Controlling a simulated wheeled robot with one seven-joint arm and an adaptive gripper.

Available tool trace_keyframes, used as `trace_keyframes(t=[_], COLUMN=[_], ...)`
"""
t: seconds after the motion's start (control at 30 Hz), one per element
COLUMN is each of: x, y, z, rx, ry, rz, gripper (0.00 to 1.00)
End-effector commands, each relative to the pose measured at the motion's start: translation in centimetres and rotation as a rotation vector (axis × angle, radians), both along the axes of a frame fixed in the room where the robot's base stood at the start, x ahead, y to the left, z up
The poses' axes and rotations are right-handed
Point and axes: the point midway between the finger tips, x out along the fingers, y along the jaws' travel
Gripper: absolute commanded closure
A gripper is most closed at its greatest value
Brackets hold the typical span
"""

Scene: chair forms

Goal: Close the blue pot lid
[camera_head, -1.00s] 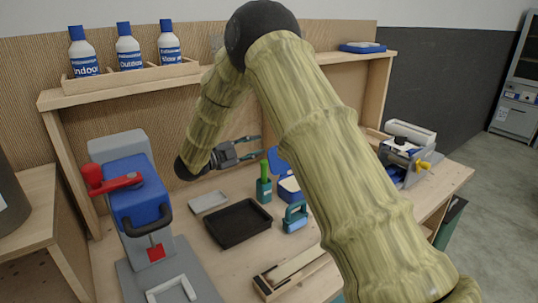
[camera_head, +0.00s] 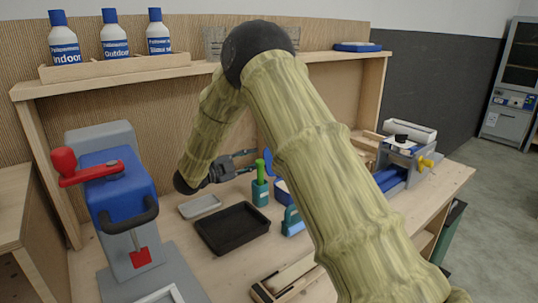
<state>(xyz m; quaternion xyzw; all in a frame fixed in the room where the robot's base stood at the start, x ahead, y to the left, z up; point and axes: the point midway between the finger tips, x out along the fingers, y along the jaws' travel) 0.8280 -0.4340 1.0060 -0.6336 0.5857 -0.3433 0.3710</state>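A small blue pot (camera_head: 281,192) stands on the workbench, mostly hidden behind my arm. Its blue lid (camera_head: 268,161) appears raised at the back of the pot, with only its left edge showing. My gripper (camera_head: 252,160) is just left of the lid, with its two dark fingers apart and pointing right toward it. Nothing shows between the fingers. I cannot tell whether a fingertip touches the lid.
A green-handled tool in a holder (camera_head: 260,190), a black tray (camera_head: 232,230) and a grey tray (camera_head: 199,206) lie near the pot. A blue press with a red handle (camera_head: 118,190) stands left. A shelf with bottles (camera_head: 115,68) runs behind.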

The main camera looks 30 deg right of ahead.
Motion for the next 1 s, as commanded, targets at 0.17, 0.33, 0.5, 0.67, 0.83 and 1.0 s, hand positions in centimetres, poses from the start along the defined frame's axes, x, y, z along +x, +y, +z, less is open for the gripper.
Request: trace_keyframes(t=[0.17,0.33,0.5,0.67,0.83,1.0], x=[0.2,0.4,0.5,0.6,0.6,0.6], y=[-3.1,-5.6,-7.3,-8.0,-8.2,-8.1], z=[0.1,0.1,0.0,0.0,0.0,0.0], rx=[0.000,0.000,0.000,0.000,0.000,0.000], ry=[0.000,0.001,0.000,0.000,0.000,0.000], rz=[-0.002,-0.001,-0.001,0.000,0.000,0.000], gripper=[0.68,0.68,0.68,0.68,0.68,0.77])
